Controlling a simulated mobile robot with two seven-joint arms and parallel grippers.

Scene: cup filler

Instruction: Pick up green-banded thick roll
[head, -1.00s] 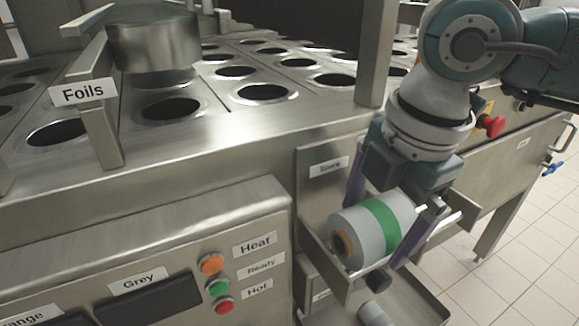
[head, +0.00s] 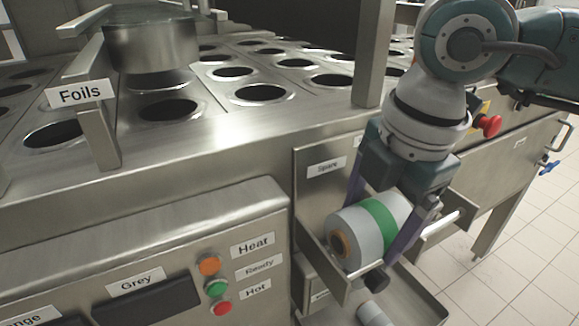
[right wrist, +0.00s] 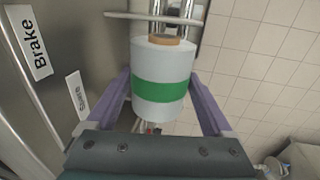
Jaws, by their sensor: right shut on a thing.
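The green-banded thick roll (head: 350,240) is a pale grey-white cylinder with a wide green band and a brown core. It lies in the metal holder labelled Spare, below the machine's edge. My right gripper (head: 380,226) reaches down from above, with its purple fingers on both sides of the roll, shut on it. In the right wrist view the roll (right wrist: 160,115) sits between the two fingers of the right gripper (right wrist: 163,100). The roll's underside is hidden in the head view. My left gripper is not in view.
A second, thinner roll (head: 374,314) lies lower in another holder. The Spare plate (head: 322,190) stands behind the roll. A control panel with Heat, Ready and Hot buttons (head: 214,288) is left. A red knob (head: 489,126) is right. Tiled floor (head: 510,280) is clear at right.

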